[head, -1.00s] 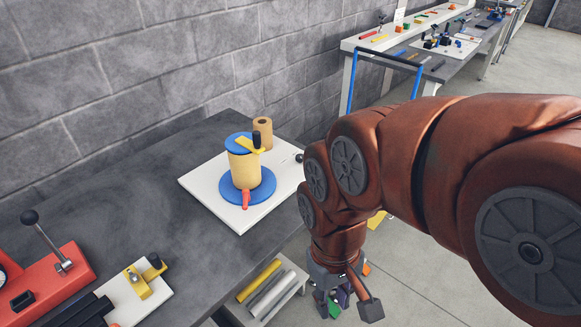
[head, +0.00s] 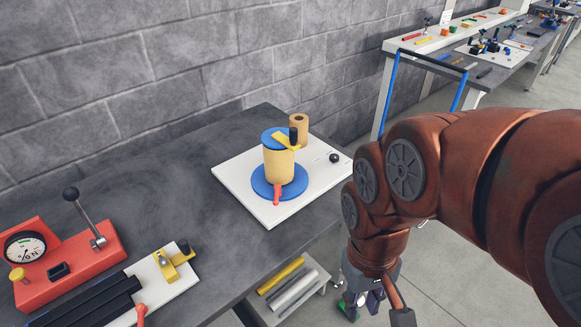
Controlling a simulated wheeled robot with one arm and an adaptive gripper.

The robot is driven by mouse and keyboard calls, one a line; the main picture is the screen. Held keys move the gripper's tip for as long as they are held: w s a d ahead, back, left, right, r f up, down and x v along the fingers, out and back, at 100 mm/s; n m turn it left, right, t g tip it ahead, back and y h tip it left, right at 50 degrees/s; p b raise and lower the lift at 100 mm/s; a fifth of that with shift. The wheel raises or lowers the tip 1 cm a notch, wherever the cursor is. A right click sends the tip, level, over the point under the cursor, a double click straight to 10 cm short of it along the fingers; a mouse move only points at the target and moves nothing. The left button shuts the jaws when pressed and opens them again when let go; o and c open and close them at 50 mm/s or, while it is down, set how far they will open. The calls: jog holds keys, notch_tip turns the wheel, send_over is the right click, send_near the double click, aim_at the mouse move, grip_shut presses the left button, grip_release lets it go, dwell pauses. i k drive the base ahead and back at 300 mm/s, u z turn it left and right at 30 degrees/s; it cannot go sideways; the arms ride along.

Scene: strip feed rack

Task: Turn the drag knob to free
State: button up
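A yellow spool (head: 278,165) stands upright between blue flanges on a white board (head: 237,192). A yellow crosspiece (head: 286,142) with a black knob (head: 293,136) sits on top of it. A red lever (head: 277,195) sticks out at the front of the lower blue flange (head: 262,189). No label shows which of these is the drag knob. My gripper (head: 377,309) hangs low at the bottom edge, to the right of the bench and well apart from the spool. Its fingers look spread and empty; their tips are partly cut off.
A red gauge unit (head: 80,275) with a black-knobbed lever (head: 84,217) and a white plate (head: 160,288) with a yellow clamp (head: 174,262) stand at left. A brown roll (head: 299,126) and a black ball knob (head: 334,158) are near the spool. The bench (head: 190,180) between is clear.

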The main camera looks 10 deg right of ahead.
aim_at(333, 157)
jog(key=k, duration=0.6)
jog(key=z, duration=0.5)
jog(key=i, duration=1.4)
jog(key=u, duration=0.65)
